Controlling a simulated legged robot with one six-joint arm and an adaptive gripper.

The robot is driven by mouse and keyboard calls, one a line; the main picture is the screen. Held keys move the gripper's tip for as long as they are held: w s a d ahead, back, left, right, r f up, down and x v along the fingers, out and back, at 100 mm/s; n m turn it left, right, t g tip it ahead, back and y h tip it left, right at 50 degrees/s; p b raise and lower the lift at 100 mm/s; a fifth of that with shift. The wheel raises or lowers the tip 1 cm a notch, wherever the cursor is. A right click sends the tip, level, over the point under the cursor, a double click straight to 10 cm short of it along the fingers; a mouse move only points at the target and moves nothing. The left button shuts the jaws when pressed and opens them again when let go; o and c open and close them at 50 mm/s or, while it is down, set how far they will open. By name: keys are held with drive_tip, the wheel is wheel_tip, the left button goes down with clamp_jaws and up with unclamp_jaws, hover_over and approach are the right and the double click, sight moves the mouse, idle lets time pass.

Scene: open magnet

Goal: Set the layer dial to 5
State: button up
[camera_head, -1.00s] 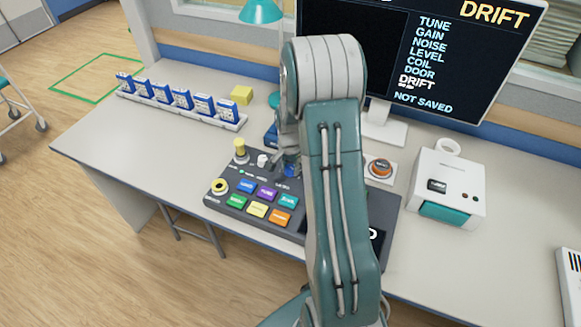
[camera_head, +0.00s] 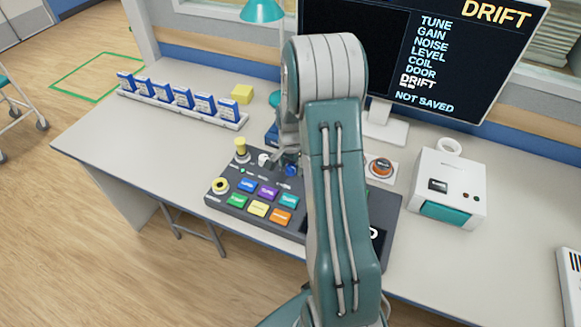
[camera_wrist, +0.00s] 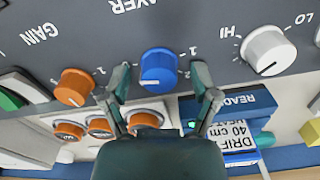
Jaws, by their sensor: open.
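The layer dial is a blue knob (camera_wrist: 158,68) on the dark console, under upside-down lettering of which "AYER" shows in the wrist view. Small digits stand around it, with 1 and 2 on its right side; my fingers hide part of the scale. A pale pointer mark shows faintly on its lower side, but I cannot tell which number it marks. My gripper (camera_wrist: 162,82) is open, with one finger on each side of the knob and gaps between. In the head view the dial (camera_head: 291,170) shows just below my gripper (camera_head: 282,156), partly hidden by my arm.
An orange gain knob (camera_wrist: 75,87) and a white HI/LO knob (camera_wrist: 267,50) flank the dial. Coloured buttons (camera_head: 267,192) lie in front. The monitor (camera_head: 450,50) reads DRIFT and NOT SAVED. A white box (camera_head: 448,185) stands at right; a rack of blue items (camera_head: 180,105) at left.

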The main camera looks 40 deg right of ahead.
sight(291, 166)
wheel_tip(291, 166, up, 12)
drive_tip(key=shift+f, duration=0.2)
idle(0.5)
